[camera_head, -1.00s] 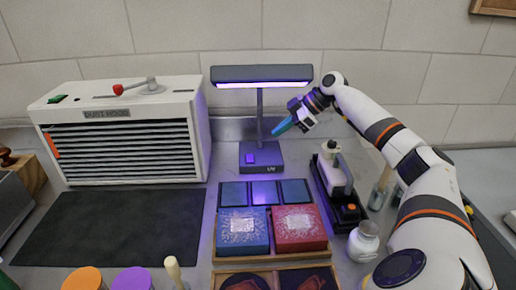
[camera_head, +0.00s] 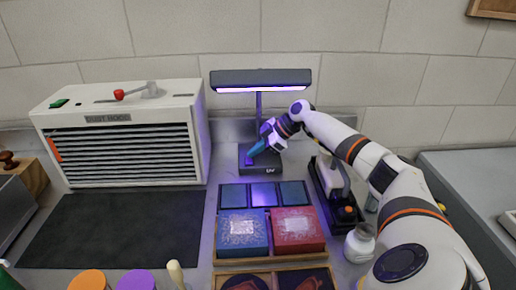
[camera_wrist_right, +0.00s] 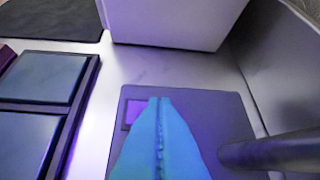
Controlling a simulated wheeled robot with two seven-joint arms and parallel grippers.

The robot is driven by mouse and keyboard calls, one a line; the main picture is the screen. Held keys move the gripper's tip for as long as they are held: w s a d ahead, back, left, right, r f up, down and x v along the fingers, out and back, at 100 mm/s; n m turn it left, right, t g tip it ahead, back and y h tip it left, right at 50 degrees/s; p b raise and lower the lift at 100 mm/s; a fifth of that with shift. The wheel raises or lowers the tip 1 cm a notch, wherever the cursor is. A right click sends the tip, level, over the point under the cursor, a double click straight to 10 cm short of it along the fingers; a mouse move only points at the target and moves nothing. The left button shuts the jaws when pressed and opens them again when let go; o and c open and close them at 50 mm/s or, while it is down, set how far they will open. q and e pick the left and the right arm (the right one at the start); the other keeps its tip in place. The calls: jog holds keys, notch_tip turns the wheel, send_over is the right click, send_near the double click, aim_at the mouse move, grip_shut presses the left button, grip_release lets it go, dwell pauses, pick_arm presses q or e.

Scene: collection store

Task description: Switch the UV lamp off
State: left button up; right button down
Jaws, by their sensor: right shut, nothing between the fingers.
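The UV lamp (camera_head: 260,78) stands at the back centre, with a dark head, a post and a flat base (camera_head: 262,168) marked UV. A violet glow shows along the underside of its head. A small purple square switch (camera_wrist_right: 134,112) sits on the base in the right wrist view, partly behind the fingers. My right gripper (camera_head: 256,150) is shut and empty, its blue fingers pointing down over the base, close to the switch. In the right wrist view the fingertips (camera_wrist_right: 160,100) lie just right of the switch. I cannot tell whether they touch it. My left gripper is not in view.
A dust hood (camera_head: 120,135) stands left of the lamp, with a dark mat (camera_head: 115,230) before it. A tray of dark tiles (camera_head: 292,194) and blue and red boxes lies in front of the lamp. A black-based device (camera_head: 325,195) and a white jar (camera_head: 360,243) stand right.

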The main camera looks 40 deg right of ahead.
jog(key=shift+w+f+b, duration=0.1)
jog(key=shift+f+b, duration=0.45)
jog(key=shift+b, duration=0.15)
jog(key=shift+r, duration=0.3)
jog(key=shift+s+a+f+p, duration=0.1)
jog(key=shift+s+p, duration=0.1)
jog(key=shift+p, duration=0.1)
jog(key=shift+s+a, duration=0.2)
jog(key=shift+s, duration=0.05)
jog(key=shift+s+a, duration=0.25)
jog(key=shift+s, duration=0.05)
